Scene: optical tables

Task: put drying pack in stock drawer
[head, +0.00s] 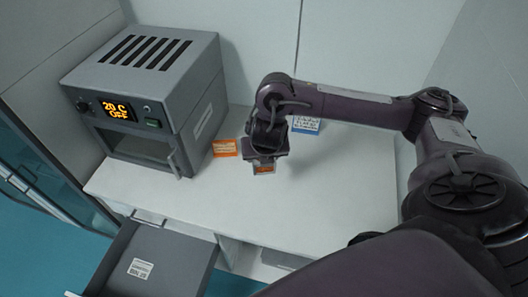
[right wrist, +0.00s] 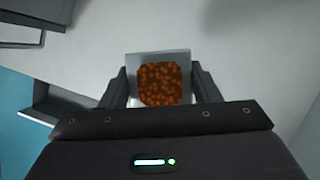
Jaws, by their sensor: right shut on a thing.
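The drying pack (right wrist: 160,80) is a pale square packet with a window of orange-brown beads. In the right wrist view it sits between the two fingers of my right gripper (right wrist: 160,88), which is shut on it. In the head view my right gripper (head: 264,163) holds the pack (head: 264,170) over the white table, pointing down. A grey drawer (head: 185,262) with a white label stands pulled out at the table's front, lower left. Its label text is too small to read surely. The gripper is above and right of this drawer. My left gripper is not in view.
A grey oven (head: 150,90) with a lit display reading "20 C OFF" stands at the table's left. An orange labelled box (head: 224,148) and a blue-and-white one (head: 305,125) stand near the back. The white tabletop (head: 330,190) is clear in front.

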